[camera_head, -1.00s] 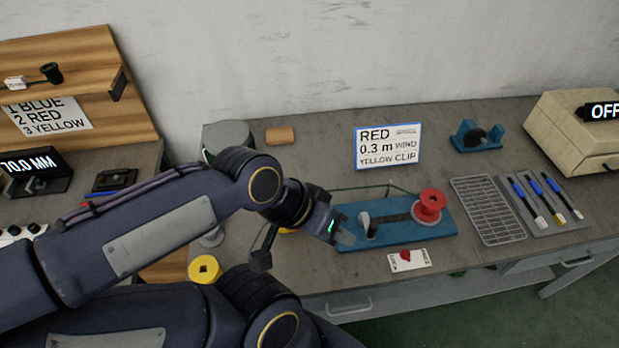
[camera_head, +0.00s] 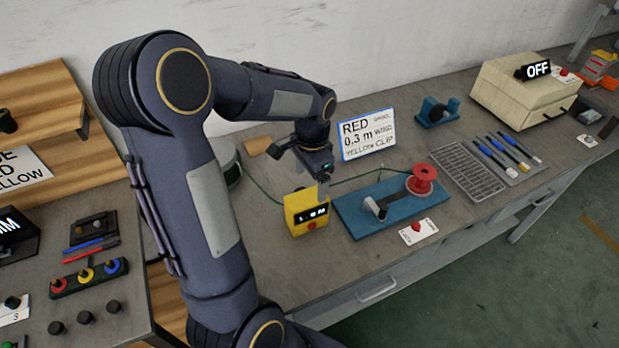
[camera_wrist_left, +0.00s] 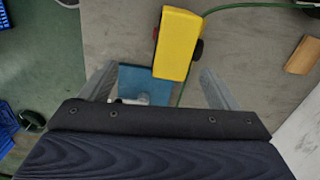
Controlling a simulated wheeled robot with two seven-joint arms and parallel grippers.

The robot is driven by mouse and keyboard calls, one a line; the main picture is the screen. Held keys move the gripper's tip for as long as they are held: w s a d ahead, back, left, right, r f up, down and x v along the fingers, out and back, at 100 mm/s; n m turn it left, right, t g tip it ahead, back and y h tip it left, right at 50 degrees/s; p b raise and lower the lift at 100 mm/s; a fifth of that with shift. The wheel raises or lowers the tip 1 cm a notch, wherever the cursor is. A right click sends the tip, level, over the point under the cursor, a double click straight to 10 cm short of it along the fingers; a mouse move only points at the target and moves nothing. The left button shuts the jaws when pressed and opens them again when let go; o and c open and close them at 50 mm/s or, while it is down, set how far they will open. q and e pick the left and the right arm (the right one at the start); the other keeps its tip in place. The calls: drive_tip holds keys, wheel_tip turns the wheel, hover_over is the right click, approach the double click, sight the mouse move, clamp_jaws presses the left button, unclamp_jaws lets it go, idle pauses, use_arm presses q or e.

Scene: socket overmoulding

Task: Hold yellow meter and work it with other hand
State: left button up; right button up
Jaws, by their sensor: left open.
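The yellow meter (camera_head: 307,219) stands upright on the bench, with a small dark display and a red button on its front. A green wire runs past it. My left gripper (camera_head: 322,188) is above the meter, close to its top right in the head view. In the left wrist view the meter (camera_wrist_left: 179,42) shows beyond and between the open fingers (camera_wrist_left: 158,88), and the jaws hold nothing. I cannot tell whether a finger touches it. My right gripper is not in view.
Right of the meter is a blue winding base (camera_head: 352,219) with a red spool (camera_head: 422,180). A sign (camera_head: 367,138) stands behind. A card with a red button (camera_head: 419,231) lies in front. A wire rack (camera_head: 470,173) and a beige box (camera_head: 520,95) are further right.

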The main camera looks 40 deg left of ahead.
sight(307, 198)
use_arm(q)
drive_tip(key=f, duration=0.1)
drive_tip(key=w+a+f, duration=0.1)
drive_tip(key=m, duration=0.1)
drive_tip(key=shift+w+a+f+g+y, duration=0.25)
drive_tip(key=shift+w+f+g+y, duration=0.05)
drive_tip(key=shift+f, duration=0.1)
drive_tip(key=shift+w+f, duration=0.1)
drive_tip(key=shift+f, duration=0.25)
drive_tip(key=f, duration=0.5)
drive_tip(key=f+p, duration=0.1)
drive_tip(key=f, duration=0.1)
drive_tip(key=shift+s+a+f, duration=0.2)
drive_tip(key=shift+s+a, duration=0.05)
drive_tip(key=shift+s, duration=0.15)
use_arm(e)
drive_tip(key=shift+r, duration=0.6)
use_arm(q)
drive_tip(key=shift+c, duration=0.2)
drive_tip(key=c, duration=1)
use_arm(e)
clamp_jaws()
